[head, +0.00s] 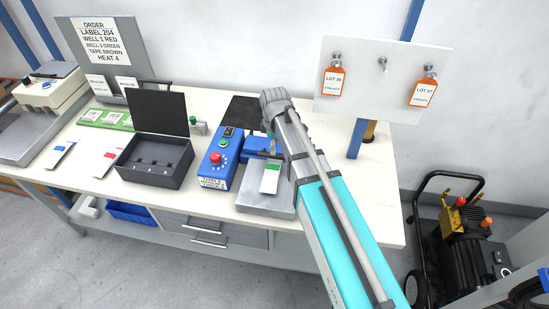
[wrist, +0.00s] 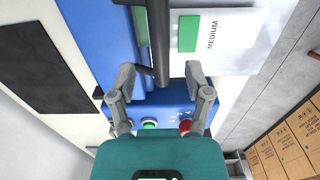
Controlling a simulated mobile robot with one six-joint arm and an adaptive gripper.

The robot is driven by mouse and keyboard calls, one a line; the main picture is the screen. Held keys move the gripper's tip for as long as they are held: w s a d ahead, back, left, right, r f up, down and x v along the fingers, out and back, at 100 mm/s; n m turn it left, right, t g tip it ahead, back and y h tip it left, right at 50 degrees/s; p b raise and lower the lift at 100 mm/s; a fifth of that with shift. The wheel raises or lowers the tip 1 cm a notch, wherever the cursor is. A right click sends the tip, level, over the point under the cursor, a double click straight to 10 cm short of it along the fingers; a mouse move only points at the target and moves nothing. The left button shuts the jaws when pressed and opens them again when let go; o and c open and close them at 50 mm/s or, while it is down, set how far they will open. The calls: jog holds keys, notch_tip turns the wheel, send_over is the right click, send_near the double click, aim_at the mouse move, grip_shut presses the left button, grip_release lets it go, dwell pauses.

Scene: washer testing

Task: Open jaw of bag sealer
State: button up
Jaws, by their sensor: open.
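The bag sealer is a blue machine with a control panel (head: 215,150) and a blue body; its blue body (wrist: 90,35) also shows in the wrist view. A long dark bar (wrist: 158,40), apparently its jaw, runs across the upper middle of the wrist view. A white bag marked MEDIUM with a green patch (wrist: 215,38) lies to the right of the bar; it also shows on the metal plate in the head view (head: 270,178). My gripper (wrist: 159,80) is open, with the bar's near end between its fingertips. I cannot tell whether they touch it. The head view mostly hides the fingers.
A dark open box (head: 158,160) stands left of the sealer. A black mat (head: 242,108) lies behind it. The table (head: 372,195) is clear at the right.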

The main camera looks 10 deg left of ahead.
aim_at(277, 149)
jog(key=shift+f+b, duration=2)
jog(key=shift+f, duration=0.3)
grip_shut()
